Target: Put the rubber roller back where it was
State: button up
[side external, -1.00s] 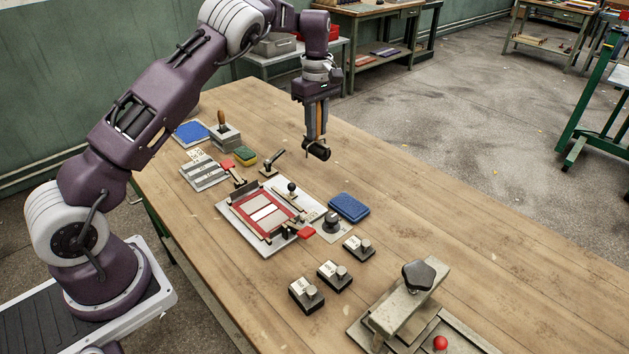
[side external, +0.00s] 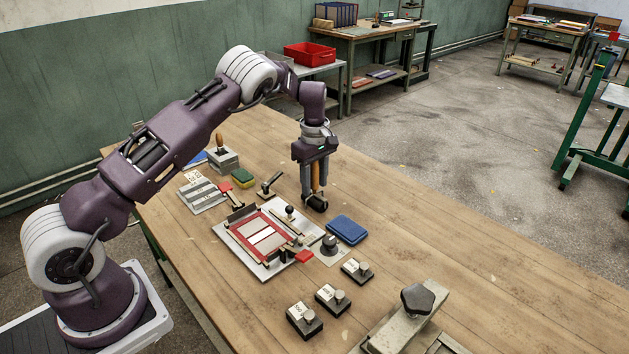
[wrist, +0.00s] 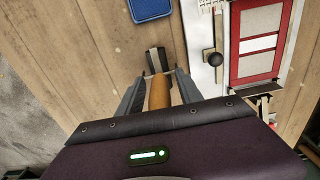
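The rubber roller has a black cylinder (side external: 316,203) and an orange-brown wooden handle (side external: 315,178). My gripper (side external: 314,190) points down with its fingers on both sides of the handle and appears shut on it. In the wrist view the handle (wrist: 160,92) stands between the fingers, with the black cylinder (wrist: 154,57) beyond it. The cylinder is low, at or just above the table, to the right of the red-framed board (side external: 282,213) and behind the blue pad (side external: 347,229). I cannot tell whether it touches the wood.
A black knob on a plate (side external: 329,243) stands beside the blue pad. Several small metal blocks (side external: 331,297) stand nearer the front. A black-handled tool (side external: 270,184) and a yellow-green sponge (side external: 242,178) lie left of my gripper. The table to the right is clear (side external: 430,235).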

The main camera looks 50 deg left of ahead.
notch_tip(320, 180, up, 12)
jog(key=shift+r, duration=0.2)
jog(key=s+d+r+m+t+h, duration=0.1)
jog(key=s+d+r+m, duration=0.25)
jog(key=s+r, duration=0.4)
jog(key=s+d+r+m+t, duration=0.25)
jog(key=s+d+r, duration=0.25)
jog(key=s+r, duration=0.3)
jog(key=s+d+f+m, duration=0.1)
jog(key=s+d+m, duration=0.1)
jog(key=s+m, duration=0.2)
jog(key=s+d+m+t, duration=0.1)
jog(key=s+m, duration=0.3)
jog(key=s, duration=0.7)
jog(key=s+d+f+m+t+y, duration=0.1)
jog(key=s+d+m, duration=0.2)
jog(key=s, duration=0.4)
jog(key=shift+s+d+f+m, duration=0.2)
jog(key=shift+d+f+m, duration=0.1)
jog(key=shift+m, duration=0.1)
